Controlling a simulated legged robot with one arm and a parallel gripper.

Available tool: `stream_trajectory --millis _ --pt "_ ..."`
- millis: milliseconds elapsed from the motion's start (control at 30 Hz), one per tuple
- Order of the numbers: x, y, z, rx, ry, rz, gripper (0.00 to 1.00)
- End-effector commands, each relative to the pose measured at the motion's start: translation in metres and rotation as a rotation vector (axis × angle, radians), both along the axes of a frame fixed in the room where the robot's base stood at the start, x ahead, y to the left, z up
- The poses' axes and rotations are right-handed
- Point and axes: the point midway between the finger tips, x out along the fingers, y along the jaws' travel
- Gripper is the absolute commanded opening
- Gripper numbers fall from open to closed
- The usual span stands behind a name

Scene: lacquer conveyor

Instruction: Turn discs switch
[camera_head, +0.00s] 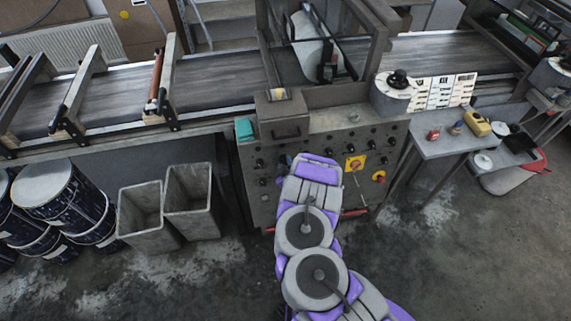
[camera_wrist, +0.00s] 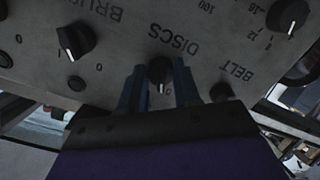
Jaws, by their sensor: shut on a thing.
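The discs switch (camera_wrist: 160,70) is a black knob with a white pointer mark, under the label "DISCS" on a grey panel, in the wrist view. My gripper (camera_wrist: 160,88) has its two fingers on either side of this knob and is shut on it. The white mark points down toward a "0". In the head view the grey control panel (camera_head: 326,122) stands in front of the conveyor. My arm reaches to its lower left part, and the knob there is hidden by my arm.
Beside the discs knob are another black knob (camera_wrist: 75,41) at left and the "BELT" knob (camera_wrist: 222,92) at right. Two grey bins (camera_head: 190,205) and dark drums (camera_head: 62,200) stand left of the panel. A side table (camera_head: 440,143) with small items stands at right.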

Motion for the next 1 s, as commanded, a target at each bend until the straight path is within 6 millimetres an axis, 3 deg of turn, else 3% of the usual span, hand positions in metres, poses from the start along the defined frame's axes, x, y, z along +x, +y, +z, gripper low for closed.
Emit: stream_trajectory --millis 600,1000 --pt "-0.0017 0.0006 -0.0058 0.528 0.155 -0.098 0.02" --pt "-0.0023 0.0019 -0.005 0.782 0.23 -0.145 0.02"
